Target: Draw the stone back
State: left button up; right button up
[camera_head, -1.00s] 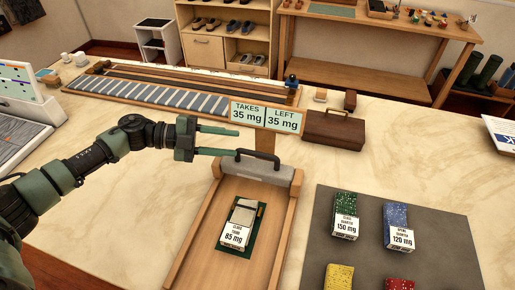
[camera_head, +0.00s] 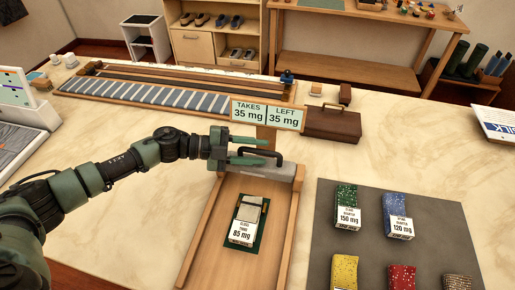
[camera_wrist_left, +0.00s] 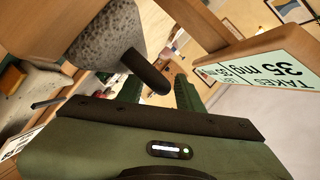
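The grey stone block (camera_head: 285,171) lies across the far end of a wooden railed tray (camera_head: 207,232). It carries a black arched handle (camera_head: 277,155), also seen with the speckled stone (camera_wrist_left: 108,42) in the left wrist view. My left gripper (camera_head: 267,150) is open at the handle, one finger beyond it and one on its near side. In the wrist view the handle's dark end (camera_wrist_left: 150,76) shows near the green fingers (camera_wrist_left: 160,92); contact cannot be told. A block labelled 85 mg (camera_head: 242,232) lies on a green patch in the tray. My right gripper is out of view.
A sign reading TAKES 35 mg, LEFT 35 mg (camera_head: 268,113) stands just behind the stone. A brown case (camera_head: 332,123) is behind right. A grey mat (camera_head: 425,225) with several coloured labelled blocks lies right of the tray. A long slatted rack (camera_head: 150,97) lies behind left.

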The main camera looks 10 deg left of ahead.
pick_arm(q)
jog(key=shift+d+f, duration=0.1)
jog(key=shift+d, duration=0.1)
grip_shut()
dwell(1.3)
